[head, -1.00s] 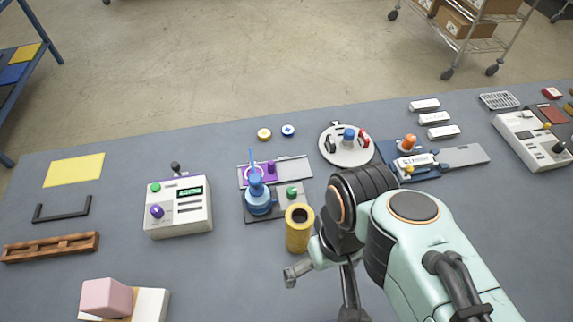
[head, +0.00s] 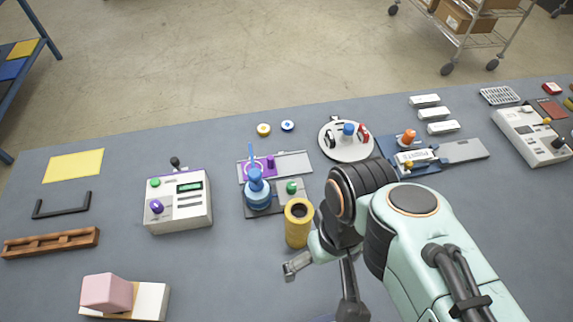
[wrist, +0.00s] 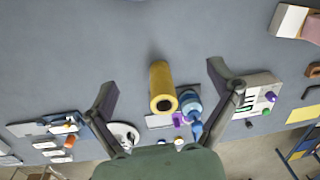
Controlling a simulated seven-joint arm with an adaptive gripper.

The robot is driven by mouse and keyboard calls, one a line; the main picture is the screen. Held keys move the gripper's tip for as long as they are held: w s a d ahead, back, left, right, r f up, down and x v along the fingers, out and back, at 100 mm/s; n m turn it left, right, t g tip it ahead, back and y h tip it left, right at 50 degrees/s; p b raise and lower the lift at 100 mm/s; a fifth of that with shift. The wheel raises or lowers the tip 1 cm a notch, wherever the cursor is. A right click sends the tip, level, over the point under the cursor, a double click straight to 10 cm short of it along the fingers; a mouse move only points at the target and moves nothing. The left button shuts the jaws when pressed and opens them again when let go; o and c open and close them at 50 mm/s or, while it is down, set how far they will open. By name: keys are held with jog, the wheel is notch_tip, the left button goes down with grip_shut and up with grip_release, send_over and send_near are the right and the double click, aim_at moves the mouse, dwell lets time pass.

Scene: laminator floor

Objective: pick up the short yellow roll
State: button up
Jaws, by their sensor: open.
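The short yellow roll (head: 298,223) stands upright on the grey table, with a dark hole in its top end. In the wrist view the yellow roll (wrist: 162,86) shows between my two fingers, beyond their tips.
A blue device (head: 257,194) on a dark base stands close behind the roll on its left. A white control box (head: 178,202) is further left. A round white tray (head: 347,141) is behind.

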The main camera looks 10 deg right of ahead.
dwell(0.3)
jog(key=m+t, duration=0.2)
jog(key=m, duration=0.3)
send_over(299, 217)
jog(key=f, duration=0.2)
jog(key=shift+g+h, duration=0.4)
jog(key=f, duration=0.1)
jog(key=w+f, duration=0.2)
jog(key=f, duration=0.1)
jog(key=shift+d, duration=0.3)
jog(key=shift+g, duration=0.5)
jog(key=f, duration=0.9)
jog(key=shift+s+a+f, duration=0.1)
jog(key=shift+s, duration=0.2)
jog(key=c, duration=1.3)
